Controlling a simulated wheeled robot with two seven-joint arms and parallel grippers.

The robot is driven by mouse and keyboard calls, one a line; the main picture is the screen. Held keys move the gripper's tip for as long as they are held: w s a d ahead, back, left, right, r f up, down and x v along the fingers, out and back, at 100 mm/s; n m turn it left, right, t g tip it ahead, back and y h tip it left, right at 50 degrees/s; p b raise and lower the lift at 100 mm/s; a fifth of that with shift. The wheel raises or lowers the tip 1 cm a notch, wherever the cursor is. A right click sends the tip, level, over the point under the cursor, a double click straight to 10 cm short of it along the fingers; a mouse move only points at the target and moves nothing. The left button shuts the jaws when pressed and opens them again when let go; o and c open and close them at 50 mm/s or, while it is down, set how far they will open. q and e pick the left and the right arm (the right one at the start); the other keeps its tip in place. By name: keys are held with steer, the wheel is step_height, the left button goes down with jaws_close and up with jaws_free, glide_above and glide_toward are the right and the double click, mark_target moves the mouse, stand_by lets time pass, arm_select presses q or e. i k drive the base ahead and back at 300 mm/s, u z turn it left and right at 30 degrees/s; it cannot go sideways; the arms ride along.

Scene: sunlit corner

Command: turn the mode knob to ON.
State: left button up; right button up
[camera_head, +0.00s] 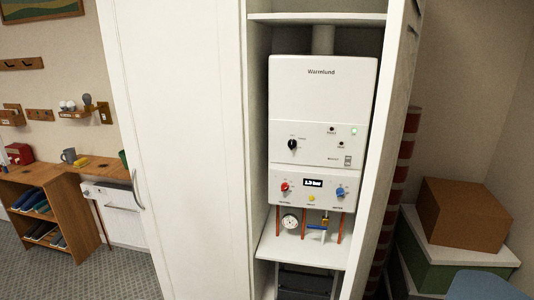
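The mode knob looks to be the small black knob (292,144) on the front of the white Warmlund boiler (320,90). Marks stand around it, too small to read, so I cannot tell its setting. A green light (354,131) glows to its right. Lower down are a red knob (284,187), a blue knob (340,192), a yellow button (311,198) and a lit display (312,183) reading about 1.3 bar. Neither of my grippers shows in the head view.
The boiler hangs inside a tall white cupboard (185,120) with its front open. A right-hand panel or door (385,130) stands beside it. A gauge (290,221) and copper pipes sit below. A cardboard box (463,214) and blue seat (483,286) are at the right.

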mark_target(292, 144)
steer(key=u, duration=0.35)
steer(key=k, duration=0.85)
steer(key=u, duration=0.5)
steer(key=i, duration=2.2)
steer(key=z, duration=0.6)
